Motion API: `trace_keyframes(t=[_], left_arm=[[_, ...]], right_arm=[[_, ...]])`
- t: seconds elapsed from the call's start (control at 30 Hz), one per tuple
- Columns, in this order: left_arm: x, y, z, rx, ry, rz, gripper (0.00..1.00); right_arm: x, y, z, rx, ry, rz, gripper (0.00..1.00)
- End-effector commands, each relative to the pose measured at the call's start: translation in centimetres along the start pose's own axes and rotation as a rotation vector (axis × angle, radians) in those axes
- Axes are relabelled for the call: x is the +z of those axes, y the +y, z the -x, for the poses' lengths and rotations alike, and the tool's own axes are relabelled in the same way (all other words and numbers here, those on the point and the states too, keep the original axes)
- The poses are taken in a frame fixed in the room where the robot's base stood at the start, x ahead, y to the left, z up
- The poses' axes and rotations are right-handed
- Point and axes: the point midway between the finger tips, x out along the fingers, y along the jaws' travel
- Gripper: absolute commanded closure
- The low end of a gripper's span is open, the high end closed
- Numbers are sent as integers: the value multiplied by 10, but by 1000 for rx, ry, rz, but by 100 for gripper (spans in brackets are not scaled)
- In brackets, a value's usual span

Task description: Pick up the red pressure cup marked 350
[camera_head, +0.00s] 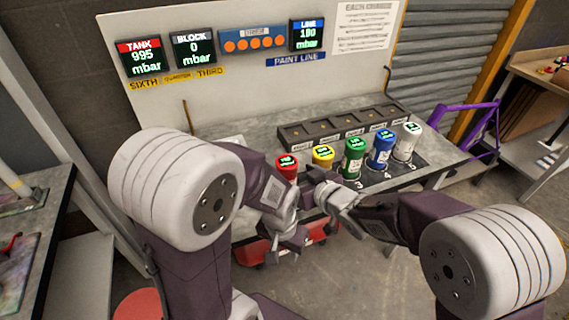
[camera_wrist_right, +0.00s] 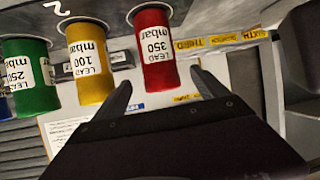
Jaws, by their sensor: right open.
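The red pressure cup (camera_head: 287,166) stands at the left end of the row of coloured cups on the bench. In the right wrist view the red cup (camera_wrist_right: 155,40) shows a white label reading LEAD 350 mbar. My right gripper (camera_wrist_right: 158,79) is open and empty. Its two fingertips lie either side of the red cup's end in that view, but I cannot tell whether they touch it. In the head view my right gripper (camera_head: 314,183) is just right of the red cup. My left gripper (camera_head: 291,238) hangs lower, in front of the bench; its jaws are unclear.
A yellow cup (camera_head: 323,156) stands close to the right of the red one, labelled 100. Green (camera_head: 353,158), blue (camera_head: 381,146) and white (camera_head: 406,142) cups follow. A dark rack of slots (camera_head: 345,127) lies behind. A panel with displays rises at the back.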

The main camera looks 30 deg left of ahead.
Motion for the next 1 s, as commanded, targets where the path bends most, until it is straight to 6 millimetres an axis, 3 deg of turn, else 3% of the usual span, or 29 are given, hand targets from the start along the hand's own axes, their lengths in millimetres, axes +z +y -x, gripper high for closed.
trace_keyframes(t=[0.17,0.4,0.57,0.8,1.0], left_arm=[[0,0,0,0,0,0,64],[0,0,1,0,0,0,64],[0,0,1,0,0,0,64],[0,0,3,0,0,0,64],[0,0,4,0,0,0,64]], right_arm=[[-3,-6,-4,-16,14,5,16],[-3,-7,-38,-15,12,5,16],[-3,-6,-43,-14,12,4,16],[-1,-9,-83,-14,10,4,16],[-1,-9,-93,-13,10,4,16]])
